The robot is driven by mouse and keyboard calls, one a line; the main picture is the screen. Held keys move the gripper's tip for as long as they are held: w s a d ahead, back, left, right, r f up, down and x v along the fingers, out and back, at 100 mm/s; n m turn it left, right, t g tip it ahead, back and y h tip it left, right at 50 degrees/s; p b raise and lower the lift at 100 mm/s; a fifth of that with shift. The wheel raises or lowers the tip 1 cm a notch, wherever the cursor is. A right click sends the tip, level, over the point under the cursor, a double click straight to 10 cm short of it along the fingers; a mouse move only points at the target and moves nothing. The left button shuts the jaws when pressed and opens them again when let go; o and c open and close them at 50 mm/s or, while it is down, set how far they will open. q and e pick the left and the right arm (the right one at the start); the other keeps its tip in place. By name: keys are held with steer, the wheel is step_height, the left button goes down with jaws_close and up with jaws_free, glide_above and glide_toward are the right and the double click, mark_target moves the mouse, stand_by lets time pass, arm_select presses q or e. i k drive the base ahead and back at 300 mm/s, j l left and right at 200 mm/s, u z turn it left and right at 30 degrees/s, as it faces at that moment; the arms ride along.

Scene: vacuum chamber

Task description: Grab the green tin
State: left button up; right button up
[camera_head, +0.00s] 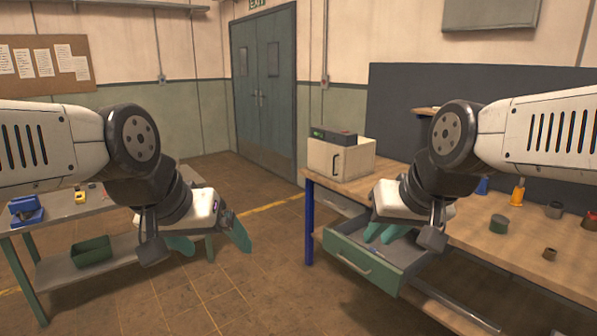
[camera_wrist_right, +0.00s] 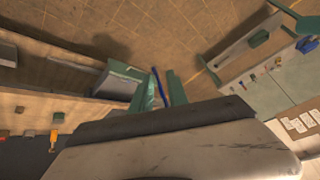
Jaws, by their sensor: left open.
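The green tin (camera_head: 499,224), short and round with a dark top, stands on the wooden workbench at the right in the head view. In the right wrist view a small green shape (camera_wrist_right: 29,133) at the left edge looks like it. My left gripper (camera_head: 210,240) is open and empty, above the floor at the left, far from the tin. My right gripper (camera_head: 384,233) is to the left of the tin, in front of the open drawer. Its fingers (camera_wrist_right: 162,90) show a gap with nothing held; a blue strip shows behind them.
The workbench (camera_head: 470,238) has an open green drawer (camera_head: 365,268) jutting out. A box (camera_head: 340,157) stands at the bench's far end. The floor between the tables is clear.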

mark_target(495, 226)
steer(key=z, duration=1.45)
steer(key=i+l+u, duration=0.3)
steer(key=i, duration=0.45)
steer(key=i+l+u, duration=0.25)
steer(key=i+l, duration=0.2)
steer(key=i, duration=0.25)
steer(key=i+l+u, duration=0.3)
steer(key=i+l, duration=0.3)
steer(key=i, duration=0.05)
